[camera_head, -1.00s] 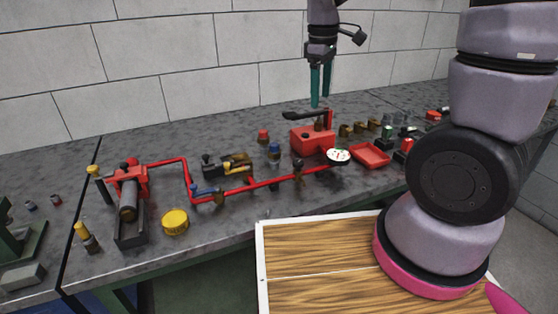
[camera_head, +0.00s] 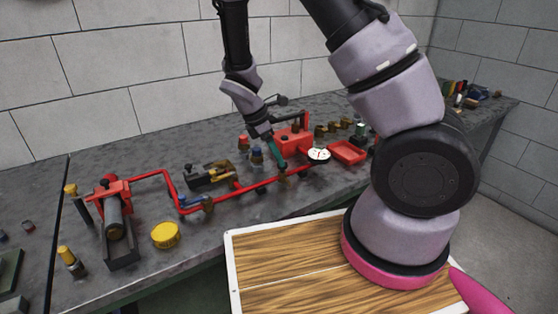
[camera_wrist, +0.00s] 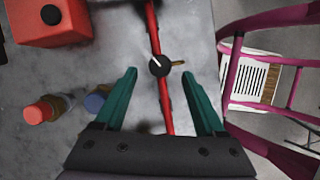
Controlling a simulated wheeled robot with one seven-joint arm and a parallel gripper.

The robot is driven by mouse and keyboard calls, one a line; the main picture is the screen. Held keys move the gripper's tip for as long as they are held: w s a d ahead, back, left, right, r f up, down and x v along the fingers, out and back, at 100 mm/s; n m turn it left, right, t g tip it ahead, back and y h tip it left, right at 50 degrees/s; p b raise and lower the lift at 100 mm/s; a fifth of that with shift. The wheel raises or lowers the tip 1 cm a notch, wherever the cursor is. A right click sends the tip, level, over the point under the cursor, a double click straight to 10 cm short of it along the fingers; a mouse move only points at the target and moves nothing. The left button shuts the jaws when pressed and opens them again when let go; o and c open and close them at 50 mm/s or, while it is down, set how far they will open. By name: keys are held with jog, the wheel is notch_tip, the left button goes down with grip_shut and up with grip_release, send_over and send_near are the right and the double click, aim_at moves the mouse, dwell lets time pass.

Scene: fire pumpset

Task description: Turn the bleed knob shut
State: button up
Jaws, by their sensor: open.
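A dark round knob with a white pointer line (camera_wrist: 158,66) sits on the red pipe (camera_wrist: 151,22), with a small brass stub on its right. I take it to be the bleed knob. In the head view the pipe (camera_head: 235,192) runs along the bench, and the knob is largely hidden near my gripper. My gripper (camera_head: 281,164) is low over the pipe's right part. In the wrist view my gripper (camera_wrist: 159,73) is open, its teal fingers on either side of the knob's line, with visible gaps. Whether the fingertips reach knob height is unclear.
A red pump box (camera_head: 292,140), a white gauge (camera_head: 318,155) and a red tray (camera_head: 348,151) stand close right of the gripper. Blue-capped (camera_head: 256,153) and red-capped (camera_head: 243,141) fittings stand close left. A yellow round can (camera_head: 165,235) is at the front left.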

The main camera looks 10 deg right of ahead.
jog(key=shift+x, duration=1.55)
grip_shut()
